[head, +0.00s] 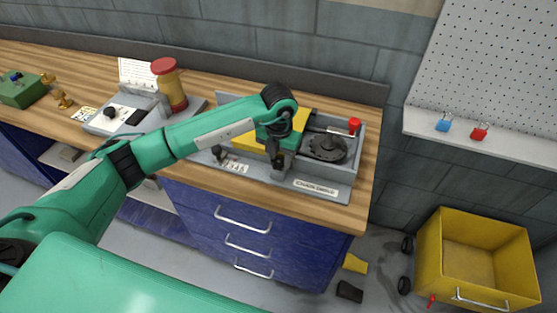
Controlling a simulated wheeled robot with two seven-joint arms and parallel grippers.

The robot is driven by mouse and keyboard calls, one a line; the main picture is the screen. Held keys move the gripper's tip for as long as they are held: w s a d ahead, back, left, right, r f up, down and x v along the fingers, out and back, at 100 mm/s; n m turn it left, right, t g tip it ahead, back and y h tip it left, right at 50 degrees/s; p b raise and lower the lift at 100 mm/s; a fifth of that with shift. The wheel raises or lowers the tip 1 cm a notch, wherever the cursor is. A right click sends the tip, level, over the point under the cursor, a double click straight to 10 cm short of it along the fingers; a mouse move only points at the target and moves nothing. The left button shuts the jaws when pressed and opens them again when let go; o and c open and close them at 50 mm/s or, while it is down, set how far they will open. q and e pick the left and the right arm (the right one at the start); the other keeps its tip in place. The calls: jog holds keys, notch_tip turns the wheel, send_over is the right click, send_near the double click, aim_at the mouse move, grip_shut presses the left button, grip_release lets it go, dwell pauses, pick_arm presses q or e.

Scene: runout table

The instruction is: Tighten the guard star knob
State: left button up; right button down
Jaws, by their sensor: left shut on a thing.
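My left gripper (278,156) points down over the front part of the grey machine tray (345,192) on the wooden bench. It is shut on a small dark thing, which looks like the star knob of the guard; the fingers hide most of it. The yellow guard (246,141) shows on both sides of my left wrist, and the wrist covers its middle. To the right of the gripper is a dark round disc (326,147) with a red knob (354,125) behind it. My right gripper is out of view.
A jar with a red lid (169,85) stands left of the tray, behind my forearm. A grey device (114,116), a paper sheet (137,74) and a green box (18,89) are farther left. A yellow cart (478,252) stands on the floor at right, below a shelf with padlocks (480,132).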

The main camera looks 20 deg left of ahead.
aim_at(279, 162)
pick_arm(q)
jog(key=shift+f+m+b, duration=0.15)
jog(key=shift+m+b, duration=0.45)
jog(key=shift+b, duration=0.05)
jog(key=shift+m, duration=0.3)
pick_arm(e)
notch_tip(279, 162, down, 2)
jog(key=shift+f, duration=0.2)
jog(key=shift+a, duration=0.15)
pick_arm(q)
jog(key=o, duration=1)
jog(key=shift+c, duration=0.2)
jog(key=shift+r, duration=0.2)
notch_tip(279, 162, up, 14)
jog(key=p, duration=0.5)
jog(key=shift+f+p, duration=0.15)
jog(key=shift+p, duration=0.25)
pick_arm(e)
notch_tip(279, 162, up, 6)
